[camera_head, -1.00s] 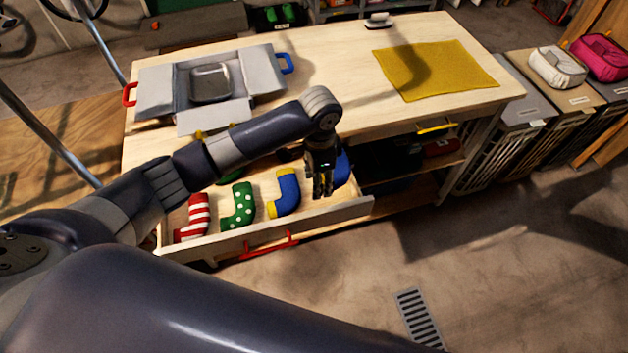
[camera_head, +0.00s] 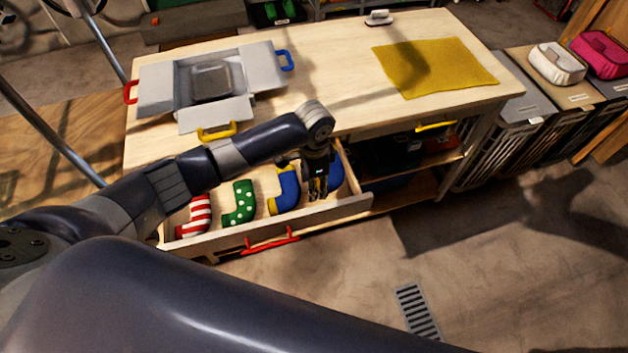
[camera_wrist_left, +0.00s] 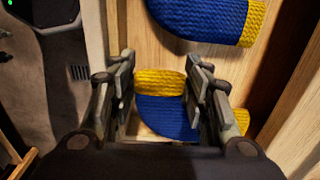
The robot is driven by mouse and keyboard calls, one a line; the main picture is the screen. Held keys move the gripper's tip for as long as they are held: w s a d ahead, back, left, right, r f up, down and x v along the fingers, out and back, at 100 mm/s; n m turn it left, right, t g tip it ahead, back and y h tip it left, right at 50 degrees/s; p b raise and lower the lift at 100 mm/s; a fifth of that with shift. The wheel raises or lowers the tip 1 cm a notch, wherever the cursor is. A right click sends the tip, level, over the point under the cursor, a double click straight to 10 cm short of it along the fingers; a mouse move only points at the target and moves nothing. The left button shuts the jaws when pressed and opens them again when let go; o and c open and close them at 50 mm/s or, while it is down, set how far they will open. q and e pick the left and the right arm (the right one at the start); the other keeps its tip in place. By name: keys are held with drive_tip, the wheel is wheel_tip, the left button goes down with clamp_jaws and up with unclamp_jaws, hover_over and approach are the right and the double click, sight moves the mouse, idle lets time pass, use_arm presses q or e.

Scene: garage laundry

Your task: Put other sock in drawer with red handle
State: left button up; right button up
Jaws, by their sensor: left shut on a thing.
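The drawer with the red handle (camera_head: 270,241) is pulled out below the worktop. My left gripper (camera_head: 318,194) is low inside its right end. In the left wrist view its fingers (camera_wrist_left: 164,90) are shut on a blue sock with yellow ends (camera_wrist_left: 165,112), low over the wooden drawer bottom. Part of this held sock shows behind the gripper in the head view (camera_head: 337,176). Another blue and yellow sock (camera_head: 286,190) lies just left of the gripper; it also shows at the top of the left wrist view (camera_wrist_left: 205,18). My right gripper is out of view.
A red-striped sock (camera_head: 198,216) and a green dotted sock (camera_head: 240,202) lie further left in the drawer. On the worktop are an open grey box (camera_head: 262,75) with coloured handles and a yellow cloth (camera_head: 435,68). Lidded bins (camera_head: 515,108) stand at the right.

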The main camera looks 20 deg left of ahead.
use_arm(q)
drive_tip(key=shift+f, duration=0.1)
drive_tip(key=o, duration=1)
wheel_tip(320, 180, up, 13)
drive_tip(key=shift+r+b, duration=0.1)
drive_tip(key=shift+b, duration=0.45)
idle(0.4)
